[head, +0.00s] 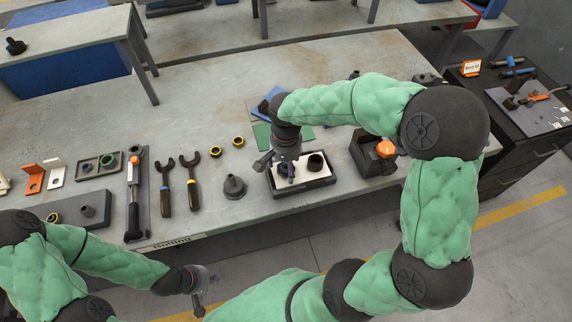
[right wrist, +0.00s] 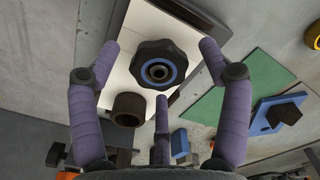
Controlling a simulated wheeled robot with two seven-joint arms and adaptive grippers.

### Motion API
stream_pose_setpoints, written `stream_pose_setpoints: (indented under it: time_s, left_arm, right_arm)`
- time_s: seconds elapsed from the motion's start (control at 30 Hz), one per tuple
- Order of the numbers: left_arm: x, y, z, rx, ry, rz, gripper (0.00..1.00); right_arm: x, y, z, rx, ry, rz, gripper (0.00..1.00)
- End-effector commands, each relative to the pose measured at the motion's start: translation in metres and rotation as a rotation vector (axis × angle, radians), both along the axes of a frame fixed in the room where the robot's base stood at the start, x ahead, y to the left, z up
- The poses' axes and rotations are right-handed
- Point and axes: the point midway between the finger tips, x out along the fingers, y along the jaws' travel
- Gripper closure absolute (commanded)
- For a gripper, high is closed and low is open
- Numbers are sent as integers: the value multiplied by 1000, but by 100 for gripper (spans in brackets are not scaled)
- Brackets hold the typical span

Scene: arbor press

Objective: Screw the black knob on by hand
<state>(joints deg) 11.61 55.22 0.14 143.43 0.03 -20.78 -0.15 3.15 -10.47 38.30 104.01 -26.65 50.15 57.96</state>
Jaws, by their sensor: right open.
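The black knob (right wrist: 150,50), lobed with a blue ring around its centre hole, shows in the right wrist view over the white-lined tray (right wrist: 195,35). A short dark hollow cylinder (right wrist: 128,110) is beside it. My right gripper (right wrist: 160,62) is open, its purple fingers spread around the knob with visible gaps. In the head view my right gripper (head: 284,164) points down over the same tray (head: 305,187) and largely hides the knob. My left gripper (head: 200,288) is low at the left, off the table's front edge; its finger opening is unclear.
A grey flanged post (head: 234,188) stands left of the tray. Two dark wrenches (head: 191,182), two yellow-ringed parts and a torque-like tool (head: 133,195) lie further left. A dark block with an orange knob (head: 385,149) stands right. Green and blue pads lie behind the tray.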

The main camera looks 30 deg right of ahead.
Motion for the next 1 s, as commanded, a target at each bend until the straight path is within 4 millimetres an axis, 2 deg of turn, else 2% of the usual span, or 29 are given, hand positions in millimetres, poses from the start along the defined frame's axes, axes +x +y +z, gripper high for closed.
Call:
stream_pose_setpoints:
  time_s: [0.17,0.4,0.6,0.8,1.0]
  left_arm:
    - [0,0,0,0,0,0,100]
    - [0,0,0,0,0,0,100]
    - [0,0,0,0,0,0,100]
    - [0,0,0,0,0,0,100]
    - [0,0,0,0,0,0,100]
  right_arm:
    - [1,0,25,0,-6,0,22]
    - [1,0,73,-1,-6,0,22]
    - [1,0,103,1,-5,0,22]
    - [0,0,116,0,-1,0,22]
    - [0,0,117,0,-1,0,22]
